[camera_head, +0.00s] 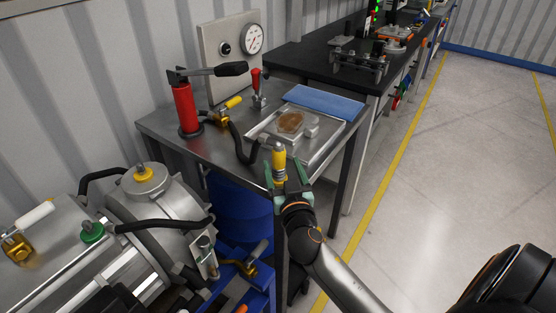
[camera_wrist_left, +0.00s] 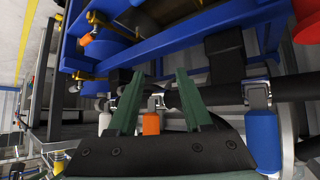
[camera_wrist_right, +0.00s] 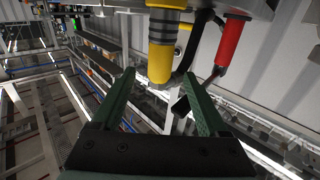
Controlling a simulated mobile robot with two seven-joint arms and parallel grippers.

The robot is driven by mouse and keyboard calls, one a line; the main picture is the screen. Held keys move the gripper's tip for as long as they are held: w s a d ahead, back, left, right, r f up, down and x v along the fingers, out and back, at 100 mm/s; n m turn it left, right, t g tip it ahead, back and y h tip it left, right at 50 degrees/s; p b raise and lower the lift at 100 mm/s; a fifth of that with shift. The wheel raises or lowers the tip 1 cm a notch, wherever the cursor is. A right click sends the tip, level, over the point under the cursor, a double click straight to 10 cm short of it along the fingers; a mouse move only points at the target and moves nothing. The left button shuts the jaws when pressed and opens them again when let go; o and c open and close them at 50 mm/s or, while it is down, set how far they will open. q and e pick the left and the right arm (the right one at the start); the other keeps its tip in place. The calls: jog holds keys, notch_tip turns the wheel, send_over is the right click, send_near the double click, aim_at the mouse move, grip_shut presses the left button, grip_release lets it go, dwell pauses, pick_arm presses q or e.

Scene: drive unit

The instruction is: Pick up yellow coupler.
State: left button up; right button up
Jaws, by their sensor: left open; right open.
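The yellow coupler (camera_head: 279,164) sits upright on the end of a black hose at the front edge of the metal bench. It has a silver upper part and dark bands. My right gripper (camera_head: 287,187) is at the coupler from the front, with its green fingers open. In the right wrist view the coupler (camera_wrist_right: 161,48) reaches down to the gap between the open fingertips (camera_wrist_right: 158,74); the jaws are not closed on it. My left gripper (camera_wrist_left: 160,72) is open below a blue frame, with an orange-ended coupler (camera_wrist_left: 151,123) visible between its fingers. It does not show in the head view.
The metal bench (camera_head: 165,137) carries a red hand pump (camera_head: 186,108), a yellow-handled brass fitting (camera_head: 233,102), a gauge panel (camera_head: 229,55) and a tray (camera_head: 326,140). A silver drive unit (camera_head: 153,210) stands at left. Open floor (camera_head: 460,170) lies to the right.

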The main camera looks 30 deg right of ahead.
aim_at(280, 158)
jog(key=p+x, duration=0.1)
jog(key=x, duration=0.3)
jog(key=shift+r, duration=0.2)
jog(key=shift+w+d+f, duration=0.1)
jog(key=shift+w+d, duration=0.15)
jog(key=shift+w, duration=0.3)
grip_shut()
